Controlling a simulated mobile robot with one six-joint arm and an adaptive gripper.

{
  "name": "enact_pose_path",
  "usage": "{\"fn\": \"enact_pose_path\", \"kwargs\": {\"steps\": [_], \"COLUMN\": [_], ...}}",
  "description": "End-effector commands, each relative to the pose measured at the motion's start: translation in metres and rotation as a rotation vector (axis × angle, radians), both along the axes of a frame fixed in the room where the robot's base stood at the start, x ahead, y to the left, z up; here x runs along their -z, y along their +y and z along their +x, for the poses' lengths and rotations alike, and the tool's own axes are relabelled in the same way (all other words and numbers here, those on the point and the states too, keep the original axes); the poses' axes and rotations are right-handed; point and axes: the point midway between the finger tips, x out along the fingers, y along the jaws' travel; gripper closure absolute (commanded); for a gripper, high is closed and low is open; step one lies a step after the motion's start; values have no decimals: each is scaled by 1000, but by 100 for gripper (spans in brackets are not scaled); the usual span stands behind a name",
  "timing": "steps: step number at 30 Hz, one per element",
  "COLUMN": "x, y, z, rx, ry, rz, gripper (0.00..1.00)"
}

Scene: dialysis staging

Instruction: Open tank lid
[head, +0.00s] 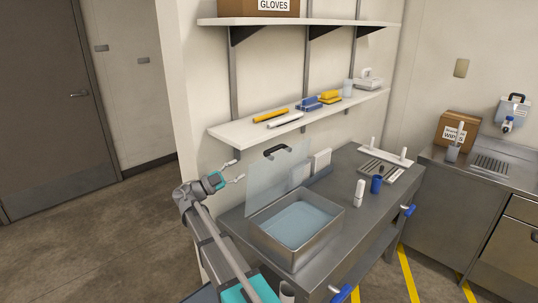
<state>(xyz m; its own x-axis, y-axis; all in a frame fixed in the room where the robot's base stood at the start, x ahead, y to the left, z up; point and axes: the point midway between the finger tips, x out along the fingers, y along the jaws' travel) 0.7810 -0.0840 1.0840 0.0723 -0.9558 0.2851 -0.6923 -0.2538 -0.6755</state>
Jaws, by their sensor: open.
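The tank (318,247) is an open-topped metal box with pale blue liquid inside, on the near part of the steel bench. Its lid (270,188) is a clear panel with a black handle (279,149) on its upper edge. The lid stands raised, tilted steeply up along the tank's back side, so the tank's top is uncovered. My gripper (234,170) is open and empty, to the left of the raised lid and apart from it, with its fingers pointing right.
A wall shelf (246,134) with blue, yellow and white items hangs above the bench (342,212). White bottles and a blue cup (376,184) stand right of the tank. A rack (390,168) is at the bench's far end. Open floor (100,235) lies to the left.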

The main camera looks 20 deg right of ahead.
Motion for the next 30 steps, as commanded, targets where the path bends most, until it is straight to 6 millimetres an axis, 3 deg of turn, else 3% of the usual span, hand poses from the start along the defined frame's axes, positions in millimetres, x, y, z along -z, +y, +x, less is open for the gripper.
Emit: {"fn": "enact_pose_path", "kwargs": {"steps": [14, 30], "x": [-5, -27], "y": [-13, -86], "z": [1, 6], "rx": [3, 3], "ry": [2, 3], "rz": [2, 2], "gripper": [40, 40]}}
